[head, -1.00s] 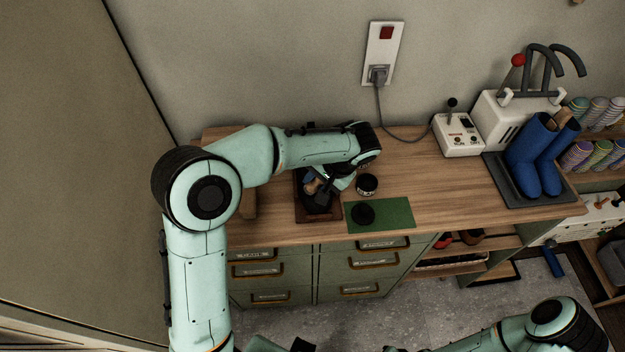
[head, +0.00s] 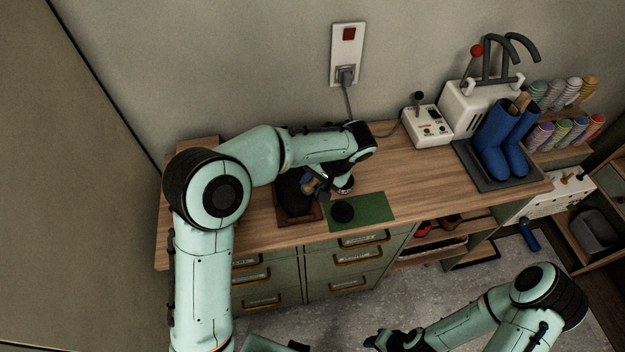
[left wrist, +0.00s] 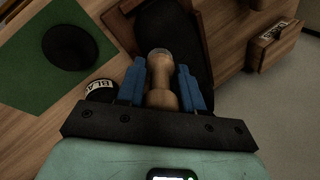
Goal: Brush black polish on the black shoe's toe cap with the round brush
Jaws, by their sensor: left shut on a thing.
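My left gripper (head: 320,188) is shut on the round brush (left wrist: 161,80), whose wooden handle lies between the blue fingers in the left wrist view, with a pale tip pointing away. The black shoe (head: 291,198) rests on a brown board on the bench, and the gripper is over its right side. It also shows behind the brush in the left wrist view (left wrist: 180,40). The polish tin (head: 346,188) is partly hidden by the gripper; its label starts "BLA" in the left wrist view (left wrist: 100,88). My right gripper (head: 385,341) hangs low, its jaws unclear.
A green mat (head: 376,207) with a round black object (head: 342,211) lies right of the shoe. Farther right stand a white control box (head: 427,127), a white machine (head: 478,108) and blue boots (head: 495,145) on a dark tray. The bench between is clear.

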